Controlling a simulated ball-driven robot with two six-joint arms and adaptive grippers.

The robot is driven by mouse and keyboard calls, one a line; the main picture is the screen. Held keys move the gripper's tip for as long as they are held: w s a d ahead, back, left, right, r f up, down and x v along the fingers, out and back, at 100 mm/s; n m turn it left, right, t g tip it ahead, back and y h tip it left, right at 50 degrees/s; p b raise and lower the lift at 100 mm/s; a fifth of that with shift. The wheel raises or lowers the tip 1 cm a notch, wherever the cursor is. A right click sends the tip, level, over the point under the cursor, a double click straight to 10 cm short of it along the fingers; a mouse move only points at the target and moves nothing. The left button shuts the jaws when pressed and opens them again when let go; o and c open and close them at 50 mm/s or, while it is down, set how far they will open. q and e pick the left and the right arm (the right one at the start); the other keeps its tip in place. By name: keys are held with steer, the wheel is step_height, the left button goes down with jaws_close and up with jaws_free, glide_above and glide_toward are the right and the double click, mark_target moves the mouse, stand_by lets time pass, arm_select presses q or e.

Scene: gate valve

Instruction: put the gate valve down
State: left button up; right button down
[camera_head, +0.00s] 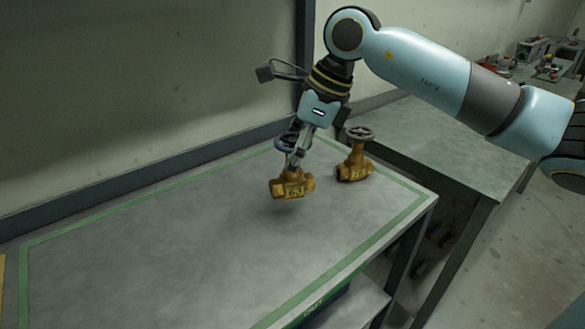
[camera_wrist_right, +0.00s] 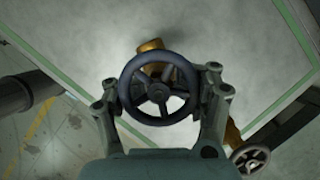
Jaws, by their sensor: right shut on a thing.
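A brass gate valve (camera_head: 292,186) with a dark handwheel and the number 63 hangs from my right gripper (camera_head: 300,155), which is shut on it near the neck below the wheel. The valve is just above the grey table (camera_head: 150,235), with a shadow under its body; I cannot tell whether it touches. In the right wrist view the handwheel (camera_wrist_right: 158,88) sits between the two fingers of the right gripper (camera_wrist_right: 160,100), and a bit of brass body shows behind it. My left gripper is not in view.
A second brass valve with a grey handwheel (camera_head: 355,168) stands on the table just right of the held one; its wheel also shows in the right wrist view (camera_wrist_right: 250,160). A green line runs inside the table edge. The left part of the tabletop is clear. Another table (camera_head: 445,150) stands behind right.

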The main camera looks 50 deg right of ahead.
mark_target(293, 174)
step_height(293, 174, down, 3)
steer(key=shift+f+p, duration=0.2)
steer(key=shift+p, duration=0.2)
steer(key=shift+f, duration=0.25)
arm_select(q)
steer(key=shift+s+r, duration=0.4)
arm_select(e)
steer(key=shift+f, duration=0.15)
steer(key=shift+c, duration=1)
jaws_free()
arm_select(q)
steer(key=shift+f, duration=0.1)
